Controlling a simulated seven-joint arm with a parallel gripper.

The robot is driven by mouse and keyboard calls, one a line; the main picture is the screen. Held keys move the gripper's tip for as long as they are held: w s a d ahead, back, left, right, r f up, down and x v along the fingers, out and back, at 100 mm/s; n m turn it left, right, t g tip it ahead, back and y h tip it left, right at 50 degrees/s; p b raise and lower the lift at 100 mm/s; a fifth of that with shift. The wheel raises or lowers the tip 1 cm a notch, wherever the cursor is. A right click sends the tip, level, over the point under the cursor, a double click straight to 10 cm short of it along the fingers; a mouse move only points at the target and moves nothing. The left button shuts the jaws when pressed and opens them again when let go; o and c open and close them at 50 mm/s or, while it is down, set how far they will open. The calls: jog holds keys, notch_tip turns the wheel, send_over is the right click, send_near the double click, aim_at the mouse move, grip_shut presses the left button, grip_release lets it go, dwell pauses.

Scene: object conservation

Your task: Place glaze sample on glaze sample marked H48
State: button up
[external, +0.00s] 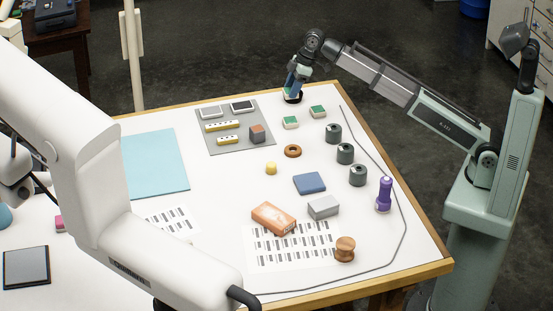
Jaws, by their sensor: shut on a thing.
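No mark H48 can be read, so I cannot tell which pieces are the glaze samples. Two small pale blocks with green tops (291,122) (318,111) lie apart near the far edge of the white table. A white-framed grey tile (211,112) and a white-framed dark tile (242,106) lie on a grey mat (223,145).
A pale green arm (462,130) stands at the right, its end over the table's far edge. A cable borders the right side.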

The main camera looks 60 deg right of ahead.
jog(key=shift+f+n, duration=0.25)
jog(key=shift+n, duration=0.05)
jog(key=shift+f, duration=4.75)
jog(key=shift+f, duration=0.15)
jog(key=o, duration=1.1)
jog(key=v, duration=1.2)
jog(key=shift+w+d, duration=0.1)
